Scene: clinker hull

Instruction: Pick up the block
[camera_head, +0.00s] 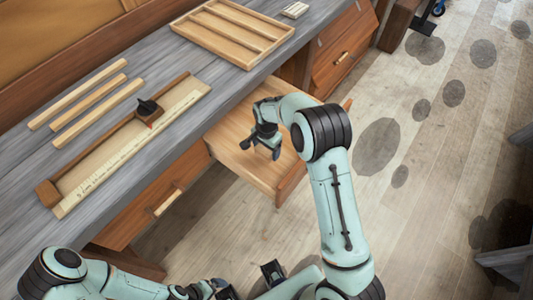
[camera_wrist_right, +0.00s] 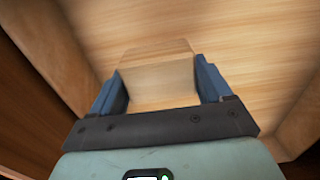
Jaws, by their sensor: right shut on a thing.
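The block (camera_wrist_right: 158,82) is a pale wooden piece between the two blue-grey fingers of my right gripper (camera_wrist_right: 160,88) in the right wrist view. The gripper is shut on it, inside an open wooden drawer (camera_wrist_right: 240,40). In the head view my right gripper (camera_head: 262,146) reaches down into this drawer (camera_head: 236,124). The block is hard to make out there against the similar wood. My left gripper (camera_head: 222,289) is low at the bottom edge of the head view, away from the drawer, and its jaw opening is unclear.
The grey workbench (camera_head: 130,70) holds three wooden strips (camera_head: 90,100), a long ruled board with a dark slider (camera_head: 130,140), and a slotted wooden tray (camera_head: 232,32). A closed drawer (camera_head: 160,195) is left of the open one.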

